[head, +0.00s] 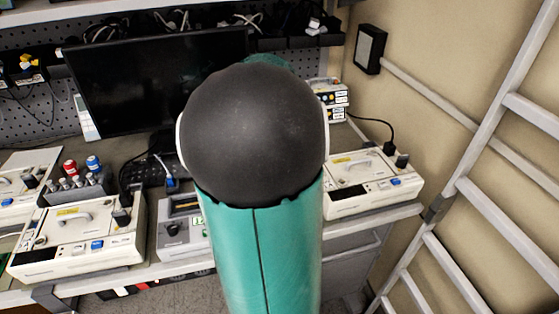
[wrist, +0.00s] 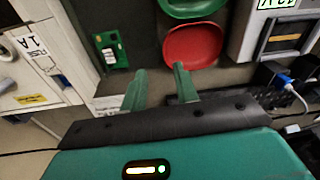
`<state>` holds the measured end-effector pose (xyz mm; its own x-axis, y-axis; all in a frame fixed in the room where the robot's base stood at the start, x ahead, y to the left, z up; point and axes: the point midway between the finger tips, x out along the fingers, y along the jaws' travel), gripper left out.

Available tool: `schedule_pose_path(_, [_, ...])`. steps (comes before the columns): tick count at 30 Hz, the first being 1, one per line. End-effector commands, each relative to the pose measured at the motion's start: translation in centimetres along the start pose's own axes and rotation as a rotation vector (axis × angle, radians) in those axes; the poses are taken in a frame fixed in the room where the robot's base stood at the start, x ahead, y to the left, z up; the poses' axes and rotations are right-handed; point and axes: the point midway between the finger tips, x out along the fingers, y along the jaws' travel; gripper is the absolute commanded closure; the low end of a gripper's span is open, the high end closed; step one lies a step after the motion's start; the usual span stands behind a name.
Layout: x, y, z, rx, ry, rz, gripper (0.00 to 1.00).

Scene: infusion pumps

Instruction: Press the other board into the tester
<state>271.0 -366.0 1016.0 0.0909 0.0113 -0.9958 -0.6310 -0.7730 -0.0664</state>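The grey tester (wrist: 243,42) is at the upper right of the wrist view, with a lit green display and a dark slot with an orange strip. I cannot tell whether the slot holds a board. The tester also shows in the head view (head: 172,244), partly behind my arm. My gripper is hidden behind my arm there.
A red round dish (wrist: 193,46) and a green dish (wrist: 190,8) lie between the board and the tester. A pump labelled 1A (wrist: 32,48) stands left of the board. In the head view, pumps stand at left (head: 75,245) and right (head: 375,190), with a monitor (head: 150,80) behind.

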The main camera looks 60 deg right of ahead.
Motion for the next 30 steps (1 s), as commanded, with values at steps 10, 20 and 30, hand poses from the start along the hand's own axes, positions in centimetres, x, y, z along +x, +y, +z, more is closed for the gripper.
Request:
schedule_pose_path(10, [1.9, 8.0, 0.2, 0.114, -0.063, 0.073, 0.70])
schedule_pose_path(20, [5.6, 8.1, 0.6, 0.114, -0.064, 0.073, 0.70])
schedule_pose_path(30, [8.7, 8.5, 0.8, 0.112, -0.062, 0.072, 0.70])
